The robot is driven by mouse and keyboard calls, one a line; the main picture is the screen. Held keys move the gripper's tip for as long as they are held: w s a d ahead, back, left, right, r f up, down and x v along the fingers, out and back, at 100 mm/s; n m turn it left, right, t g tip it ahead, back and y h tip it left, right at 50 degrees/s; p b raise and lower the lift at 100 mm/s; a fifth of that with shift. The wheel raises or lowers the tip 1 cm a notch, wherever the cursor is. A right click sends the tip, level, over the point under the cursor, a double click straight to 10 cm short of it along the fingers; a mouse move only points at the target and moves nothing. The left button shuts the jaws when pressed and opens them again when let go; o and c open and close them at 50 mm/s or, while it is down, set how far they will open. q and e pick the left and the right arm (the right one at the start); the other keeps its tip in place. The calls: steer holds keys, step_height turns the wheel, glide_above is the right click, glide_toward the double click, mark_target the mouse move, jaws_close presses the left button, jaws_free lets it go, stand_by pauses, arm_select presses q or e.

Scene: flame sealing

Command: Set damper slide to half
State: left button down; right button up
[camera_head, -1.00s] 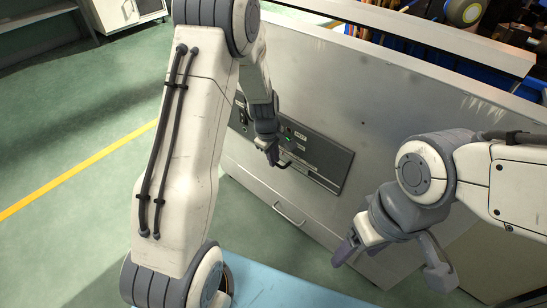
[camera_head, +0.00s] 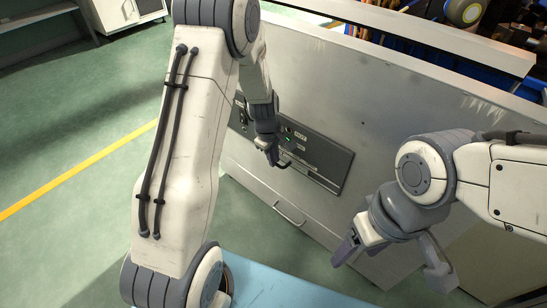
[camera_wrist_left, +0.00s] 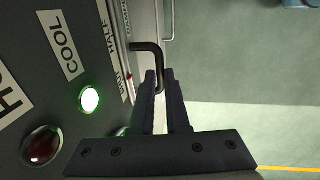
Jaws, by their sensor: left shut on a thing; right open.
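The damper slide's black bent handle (camera_head: 285,164) sticks out from the dark control panel (camera_head: 335,166) on the grey cabinet. My left gripper (camera_head: 273,160) is at this handle. In the left wrist view the handle (camera_wrist_left: 147,45) bends down between the fingertips of my left gripper (camera_wrist_left: 159,78), which is shut on it. The handle meets its slot close to the SHUT and HALF labels (camera_wrist_left: 106,38); the exact mark is hard to read. My right gripper (camera_head: 391,268) is open and empty, away from the panel at the lower right.
A lit green lamp (camera_wrist_left: 90,99) and a dark red lamp (camera_wrist_left: 41,146) sit on the panel beside my left gripper. A drawer handle (camera_head: 289,214) is below the panel. A blue surface (camera_head: 275,290) lies at the bottom. Green floor is clear at left.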

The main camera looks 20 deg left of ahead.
stand_by(0.3)
arm_select(q)
steer(key=shift+s+d+r+p, duration=0.1)
steer(key=shift+d+r+p, duration=0.05)
steer(key=shift+d+p, duration=0.2)
steer(key=d+p, duration=0.1)
steer(key=d, duration=0.1)
steer(key=s+d, duration=0.1)
steer(key=shift+s+d+p, duration=0.2)
steer(key=shift+d+p, duration=0.2)
steer(key=shift+d, duration=0.15)
steer(key=c, duration=0.9)
jaws_free()
step_height(320, 180, up, 10)
steer(key=p, duration=0.5)
glide_above(286, 166)
steer(key=s, duration=0.4)
steer(key=shift+w, duration=0.25)
